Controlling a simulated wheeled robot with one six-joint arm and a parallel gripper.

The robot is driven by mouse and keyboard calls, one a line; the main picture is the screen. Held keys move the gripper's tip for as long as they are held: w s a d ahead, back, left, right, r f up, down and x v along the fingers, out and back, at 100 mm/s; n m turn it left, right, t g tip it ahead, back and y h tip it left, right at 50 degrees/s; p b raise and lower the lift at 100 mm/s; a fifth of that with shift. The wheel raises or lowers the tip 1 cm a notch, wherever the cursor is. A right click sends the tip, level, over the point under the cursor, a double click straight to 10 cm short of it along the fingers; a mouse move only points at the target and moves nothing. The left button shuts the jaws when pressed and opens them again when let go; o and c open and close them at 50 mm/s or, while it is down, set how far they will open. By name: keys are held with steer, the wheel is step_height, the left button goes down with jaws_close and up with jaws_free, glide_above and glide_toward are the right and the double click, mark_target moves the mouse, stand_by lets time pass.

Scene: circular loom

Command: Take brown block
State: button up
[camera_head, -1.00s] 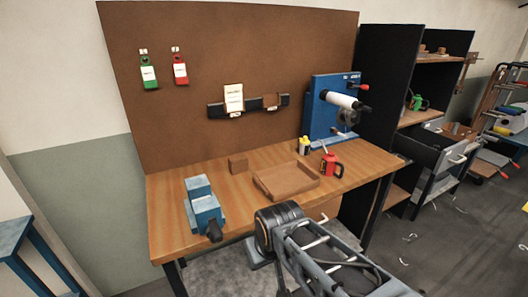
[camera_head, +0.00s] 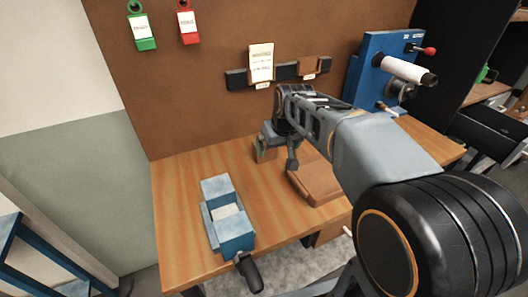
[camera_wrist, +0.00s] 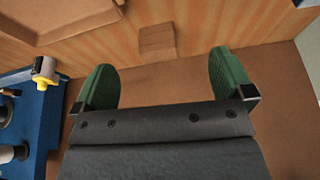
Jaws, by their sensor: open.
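The brown block (camera_wrist: 157,42) sits on the wooden bench top in the wrist view, near the bench edge by the brown board. My gripper (camera_wrist: 160,62) is open and empty, with one green finger on each side of the picture. The block appears ahead of the gap between the fingertips and apart from both.
A shallow brown tray (camera_head: 318,184) lies right of my gripper, partly covered by my arm. A blue vise (camera_head: 236,229) stands at the front left. A blue panel with a white roll (camera_head: 408,70) stands at the back right. The brown board (camera_head: 200,90) rises behind the bench.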

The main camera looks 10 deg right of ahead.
steer(key=w+d+f, duration=0.1)
steer(key=w+f, duration=0.1)
steer(key=w, duration=0.9)
steer(key=shift+n, duration=0.5)
steer(key=x, duration=0.4)
steer(key=w+x, duration=0.1)
steer(key=x, duration=0.3)
steer(key=shift+w+a+r, duration=0.1)
steer(key=shift+r, duration=0.1)
steer(key=shift+x, duration=2.95)
steer(key=shift+r, duration=0.1)
steer(key=c, duration=0.9)
